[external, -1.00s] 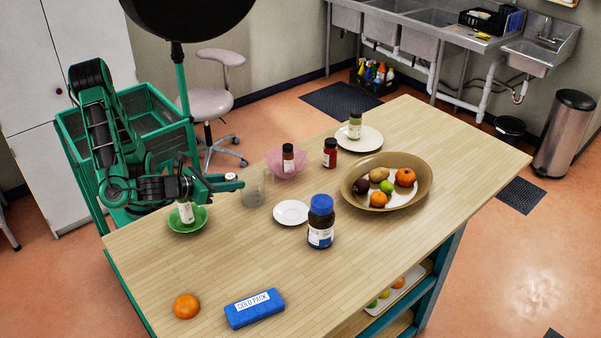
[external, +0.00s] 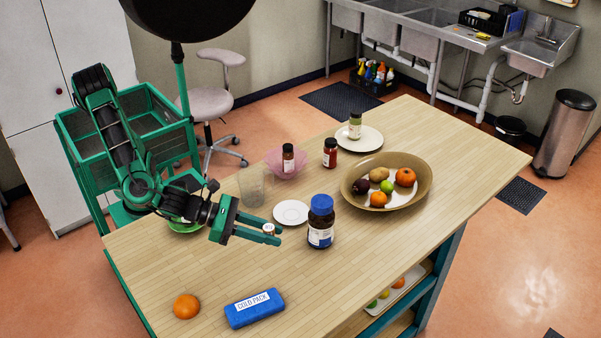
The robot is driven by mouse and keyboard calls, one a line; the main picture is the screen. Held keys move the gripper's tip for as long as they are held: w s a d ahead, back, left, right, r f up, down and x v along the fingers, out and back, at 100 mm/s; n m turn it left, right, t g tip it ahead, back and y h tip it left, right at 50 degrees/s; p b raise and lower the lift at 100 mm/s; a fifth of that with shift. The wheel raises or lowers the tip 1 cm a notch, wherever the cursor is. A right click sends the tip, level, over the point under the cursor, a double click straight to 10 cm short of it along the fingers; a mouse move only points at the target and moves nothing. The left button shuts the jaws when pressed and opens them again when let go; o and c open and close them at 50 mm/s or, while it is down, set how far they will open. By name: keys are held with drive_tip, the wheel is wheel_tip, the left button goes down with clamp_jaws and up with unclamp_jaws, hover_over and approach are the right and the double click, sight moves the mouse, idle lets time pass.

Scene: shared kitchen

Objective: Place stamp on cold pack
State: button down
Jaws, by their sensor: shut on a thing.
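The cold pack (external: 254,308) is a blue block with a white label, lying flat near the table's front edge. My gripper (external: 272,233) is above the table, to the left of the blue-capped dark jar and up and slightly right of the cold pack. It is shut on a small pale, reddish-brown thing, which looks like the stamp (external: 268,228). The fingers hide part of it, so its details are too small to tell.
An orange (external: 186,306) lies left of the cold pack. The blue-capped jar (external: 320,222) stands close right of my gripper, with a white saucer (external: 291,212) behind. A clear glass (external: 251,188) and a green bowl (external: 178,228) are farther left. Table between gripper and cold pack is clear.

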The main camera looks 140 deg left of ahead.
hover_over(254, 306)
drive_tip(key=shift+m+h, duration=0.3)
wheel_tip(254, 306, down, 7)
drive_tip(key=shift+a+f, duration=0.1)
wheel_tip(254, 306, down, 4)
drive_tip(key=c, duration=1.5)
unclamp_jaws()
drive_tip(key=shift+o, duration=0.2)
